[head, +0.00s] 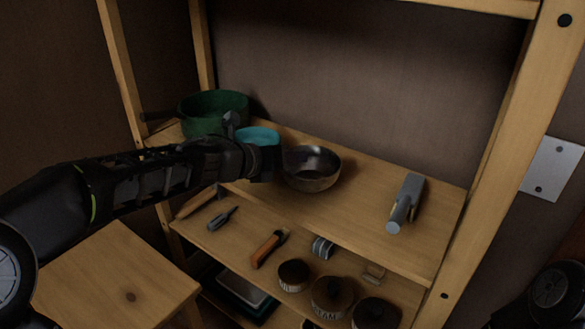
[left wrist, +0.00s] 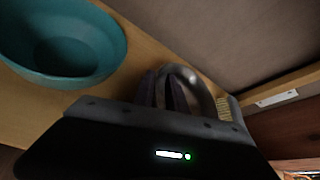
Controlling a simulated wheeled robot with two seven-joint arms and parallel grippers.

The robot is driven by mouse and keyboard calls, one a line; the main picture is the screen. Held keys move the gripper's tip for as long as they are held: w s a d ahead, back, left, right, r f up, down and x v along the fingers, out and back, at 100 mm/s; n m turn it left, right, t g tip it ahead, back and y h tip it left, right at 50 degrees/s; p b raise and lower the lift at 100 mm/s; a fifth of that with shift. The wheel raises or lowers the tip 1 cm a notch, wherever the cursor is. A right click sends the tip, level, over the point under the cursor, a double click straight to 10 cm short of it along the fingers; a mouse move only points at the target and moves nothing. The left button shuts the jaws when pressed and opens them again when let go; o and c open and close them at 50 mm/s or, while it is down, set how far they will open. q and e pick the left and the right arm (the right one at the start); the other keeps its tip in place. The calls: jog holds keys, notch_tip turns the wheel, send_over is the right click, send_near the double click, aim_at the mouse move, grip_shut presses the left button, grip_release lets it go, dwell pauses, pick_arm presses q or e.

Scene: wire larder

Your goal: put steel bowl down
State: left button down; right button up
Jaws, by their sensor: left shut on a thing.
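The steel bowl (head: 312,181) is upright at the upper wooden shelf (head: 350,207), right of the teal bowl (head: 262,136). I cannot tell whether its base touches the shelf. My left gripper (head: 279,164) reaches in from the left and is shut on the bowl's left rim. In the left wrist view the two fingers (left wrist: 164,92) close on the rim of the steel bowl (left wrist: 190,78), whose lower part is hidden by the gripper body. The teal bowl (left wrist: 65,78) shows at upper left there. My right gripper is not in view.
A green pot (head: 205,116) stands at the back left. A grey brush-like tool (head: 408,200) lies on the right of the upper shelf, with bare wood between it and the steel bowl. The lower shelf holds tools and several round jars (head: 331,297). A wooden post (head: 500,150) bounds the right.

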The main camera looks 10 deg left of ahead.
pick_arm(q)
jog(key=shift+f, duration=0.65)
jog(key=shift+r, duration=0.15)
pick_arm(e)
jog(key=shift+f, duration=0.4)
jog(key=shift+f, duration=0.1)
pick_arm(q)
jog(key=c, duration=1.3)
grip_release()
jog(key=p+v, duration=0.3)
jog(key=v, duration=0.9)
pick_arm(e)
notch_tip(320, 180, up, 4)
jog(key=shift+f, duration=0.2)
